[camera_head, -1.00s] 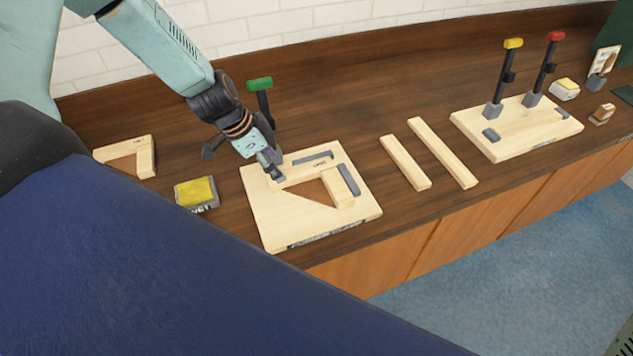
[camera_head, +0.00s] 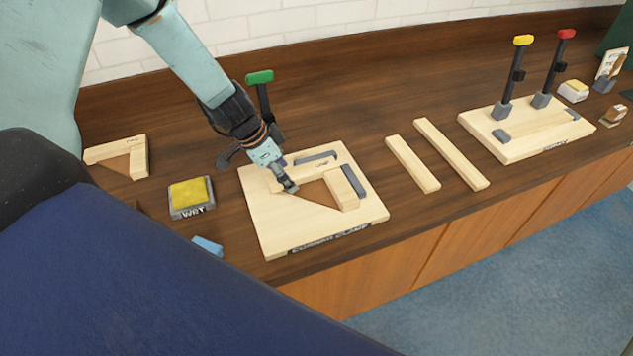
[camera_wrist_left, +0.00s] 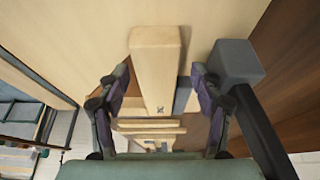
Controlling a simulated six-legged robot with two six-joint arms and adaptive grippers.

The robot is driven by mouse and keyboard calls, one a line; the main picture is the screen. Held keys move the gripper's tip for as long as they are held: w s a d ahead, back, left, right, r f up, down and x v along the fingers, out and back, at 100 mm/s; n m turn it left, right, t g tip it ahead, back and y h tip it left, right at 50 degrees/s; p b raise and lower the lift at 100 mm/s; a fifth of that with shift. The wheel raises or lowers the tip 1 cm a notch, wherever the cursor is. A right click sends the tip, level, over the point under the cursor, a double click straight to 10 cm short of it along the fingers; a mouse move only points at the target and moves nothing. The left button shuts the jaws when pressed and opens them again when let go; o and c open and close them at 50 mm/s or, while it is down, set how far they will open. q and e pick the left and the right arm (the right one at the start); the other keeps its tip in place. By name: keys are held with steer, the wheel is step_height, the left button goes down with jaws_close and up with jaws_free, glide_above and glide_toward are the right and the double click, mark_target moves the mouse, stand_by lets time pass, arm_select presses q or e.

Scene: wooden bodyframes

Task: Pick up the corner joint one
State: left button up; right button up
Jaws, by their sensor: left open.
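A light wooden L-shaped corner joint (camera_head: 342,189) lies on the corner clamp board (camera_head: 275,235), between its grey blocks. My left gripper (camera_head: 289,186) is low over the left end of the joint's long bar. In the left wrist view, my open left gripper (camera_wrist_left: 160,100) has one finger on each side of a wooden bar (camera_wrist_left: 155,65), with gaps visible. Whether the fingertips touch it cannot be told. A second L-shaped wooden joint (camera_head: 137,160) lies at the far left of the counter. Which joint is number one cannot be read. My right gripper is not visible.
A green-handled clamp (camera_head: 262,95) stands behind the board; its grey part (camera_wrist_left: 236,62) is close to one finger. A yellow-topped box (camera_head: 190,195) and a blue item (camera_head: 208,246) are left. Two loose planks (camera_head: 413,163) and another clamp board (camera_head: 515,145) lie right.

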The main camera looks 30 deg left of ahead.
arm_select(q)
steer(key=shift+s+d+r, duration=0.25)
steer(key=c, duration=0.5)
steer(key=shift+w+a+f, duration=0.1)
steer(key=shift+w+a, duration=0.05)
steer(key=c, duration=0.5)
jaws_close()
step_height(320, 180, up, 10)
steer(key=p, duration=0.7)
